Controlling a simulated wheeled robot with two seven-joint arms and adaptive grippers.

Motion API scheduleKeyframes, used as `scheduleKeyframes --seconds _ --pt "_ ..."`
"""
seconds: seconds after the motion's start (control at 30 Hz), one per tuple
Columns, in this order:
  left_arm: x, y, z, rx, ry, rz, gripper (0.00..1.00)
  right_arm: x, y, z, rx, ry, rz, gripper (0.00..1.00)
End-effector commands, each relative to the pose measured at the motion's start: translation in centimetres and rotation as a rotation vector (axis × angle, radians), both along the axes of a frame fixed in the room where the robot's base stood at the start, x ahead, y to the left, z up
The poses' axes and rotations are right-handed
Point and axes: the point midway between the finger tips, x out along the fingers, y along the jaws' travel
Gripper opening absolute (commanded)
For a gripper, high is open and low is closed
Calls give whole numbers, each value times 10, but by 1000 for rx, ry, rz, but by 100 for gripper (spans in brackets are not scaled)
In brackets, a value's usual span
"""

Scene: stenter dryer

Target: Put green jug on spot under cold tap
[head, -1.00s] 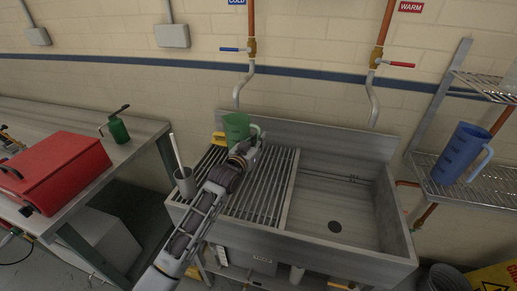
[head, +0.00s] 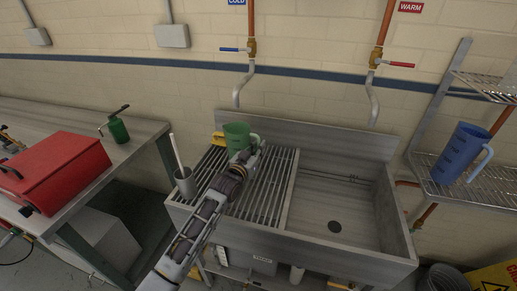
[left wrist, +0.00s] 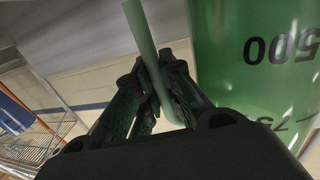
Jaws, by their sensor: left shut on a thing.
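The green jug (head: 237,136) is upright at the back of the slatted drain rack (head: 262,188), below the cold tap's spout (head: 237,100). I cannot tell whether its base touches the slats. My left gripper (head: 247,151) is shut on the jug's handle, at the jug's near right side. In the left wrist view, the fingers (left wrist: 155,95) close around the green handle (left wrist: 146,45), and the jug's wall with printed numbers (left wrist: 255,60) fills the right. The cold tap has a blue lever (head: 233,50) under a blue sign. The spot itself is not distinguishable. My right gripper is not in view.
A yellow object (head: 218,138) lies just left of the jug. The sink basin (head: 335,200) to the right is empty. A blue jug (head: 461,153) stands on the wire shelf at right.

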Motion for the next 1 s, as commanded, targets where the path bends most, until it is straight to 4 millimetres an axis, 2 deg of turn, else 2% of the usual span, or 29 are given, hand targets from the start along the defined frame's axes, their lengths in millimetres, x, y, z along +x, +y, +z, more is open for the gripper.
scheduleKeyframes --seconds 0.07,0.1,0.27,0.7,1.0 --pt "0 0 -2 0 0 0 0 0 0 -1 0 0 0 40" --pt "0 0 -2 0 0 0 13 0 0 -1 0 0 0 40" --pt "0 0 -2 0 0 0 32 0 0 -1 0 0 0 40" --pt "0 0 2 0 0 0 32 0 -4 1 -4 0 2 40" --pt "-16 9 0 0 0 0 32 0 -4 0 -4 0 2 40"
